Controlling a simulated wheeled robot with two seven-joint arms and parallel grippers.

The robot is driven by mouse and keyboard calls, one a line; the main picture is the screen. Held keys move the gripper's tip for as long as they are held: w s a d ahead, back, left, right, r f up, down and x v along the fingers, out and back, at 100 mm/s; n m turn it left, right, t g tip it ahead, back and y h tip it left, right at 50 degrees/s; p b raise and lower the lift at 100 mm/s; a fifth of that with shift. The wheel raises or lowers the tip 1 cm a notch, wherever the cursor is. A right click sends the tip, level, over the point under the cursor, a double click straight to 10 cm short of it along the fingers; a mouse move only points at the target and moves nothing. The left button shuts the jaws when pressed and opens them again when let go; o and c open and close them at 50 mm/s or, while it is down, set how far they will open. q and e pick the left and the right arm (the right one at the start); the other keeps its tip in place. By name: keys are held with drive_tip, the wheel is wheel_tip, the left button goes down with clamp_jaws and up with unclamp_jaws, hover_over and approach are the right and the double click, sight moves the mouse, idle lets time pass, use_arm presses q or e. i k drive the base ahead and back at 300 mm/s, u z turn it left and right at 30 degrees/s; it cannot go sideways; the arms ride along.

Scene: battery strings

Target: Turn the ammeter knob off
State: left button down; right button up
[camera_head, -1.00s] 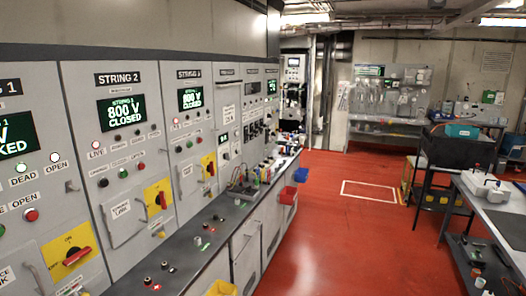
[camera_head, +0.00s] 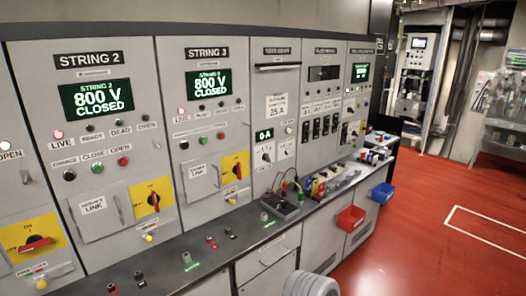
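A small green-lit display reading about "0 A" (camera_head: 264,134) sits on the narrow panel right of STRING 3. Below it are white plates with small dark knobs, one on the left plate (camera_head: 266,156) and one on the right plate (camera_head: 287,152). They are too small for me to read their settings or tell which is the ammeter knob. A dark grey box with leads (camera_head: 285,206) stands on the bench below this panel. Neither gripper shows. A grey ribbed rounded part at the bottom edge may be my arm.
The STRING 2 cabinet (camera_head: 89,150) and STRING 3 cabinet (camera_head: 203,130) stand left. A dark bench top (camera_head: 150,268) runs along the cabinets. A red bin (camera_head: 350,218) and a blue bin (camera_head: 382,192) hang on its front. The red floor (camera_head: 420,235) at right is clear.

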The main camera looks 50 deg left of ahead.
sight(265, 157)
drive_tip(key=u, duration=0.95)
drive_tip(key=i, duration=1.15)
drive_tip(key=u, duration=1.15)
